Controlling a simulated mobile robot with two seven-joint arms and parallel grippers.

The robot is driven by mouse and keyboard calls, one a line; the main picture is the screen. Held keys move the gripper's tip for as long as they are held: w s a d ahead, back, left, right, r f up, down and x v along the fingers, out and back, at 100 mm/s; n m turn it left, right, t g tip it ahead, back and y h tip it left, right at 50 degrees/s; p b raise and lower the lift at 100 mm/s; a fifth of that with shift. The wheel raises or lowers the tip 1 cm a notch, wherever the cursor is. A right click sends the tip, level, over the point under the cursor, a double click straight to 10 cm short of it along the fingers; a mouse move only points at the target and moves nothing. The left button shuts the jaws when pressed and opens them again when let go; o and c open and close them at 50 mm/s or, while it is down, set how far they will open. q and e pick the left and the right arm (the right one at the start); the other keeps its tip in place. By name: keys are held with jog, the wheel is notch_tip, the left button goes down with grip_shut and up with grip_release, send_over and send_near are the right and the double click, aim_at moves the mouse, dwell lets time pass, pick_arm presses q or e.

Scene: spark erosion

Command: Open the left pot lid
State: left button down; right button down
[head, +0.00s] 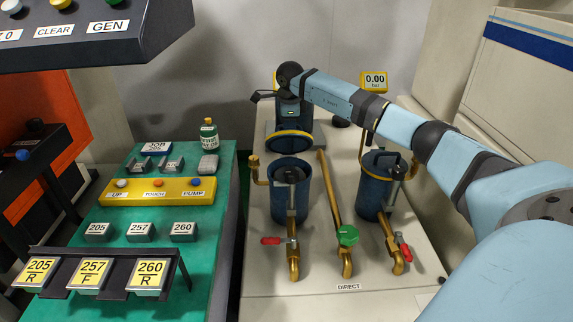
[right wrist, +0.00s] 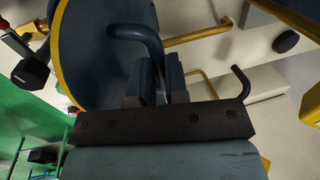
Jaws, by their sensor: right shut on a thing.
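The left pot (head: 289,182) is a dark blue cylinder with its top uncovered. Its lid, a blue disc with a yellow rim (head: 289,133), is raised and tilted just behind the pot's mouth. The lid also shows large in the right wrist view (right wrist: 95,45), with a dark bent handle (right wrist: 138,34). My right gripper (head: 291,121) comes from behind the lid and is shut on that handle; its fingers also show in the right wrist view (right wrist: 158,75). The exact grip is partly hidden. My left gripper is not in view.
The right pot (head: 371,190) stands covered beside my right arm. Brass pipes with red (head: 271,241) and green (head: 347,235) valve handles stand in front. A pressure display (head: 374,81) is behind. A green bench (head: 205,250) with buttons and blocks lies left.

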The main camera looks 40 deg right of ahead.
jog(key=shift+w+d, duration=0.85)
jog(key=shift+w, duration=0.25)
jog(key=shift+w+d, duration=0.1)
jog(key=shift+d, duration=0.1)
jog(key=c, duration=1.7)
grip_release()
jog(key=shift+w+d, duration=0.35)
jog(key=shift+w, duration=0.05)
jog(key=shift+o, duration=0.5)
jog(key=shift+w+d+f, duration=0.15)
jog(key=shift+f, duration=0.15)
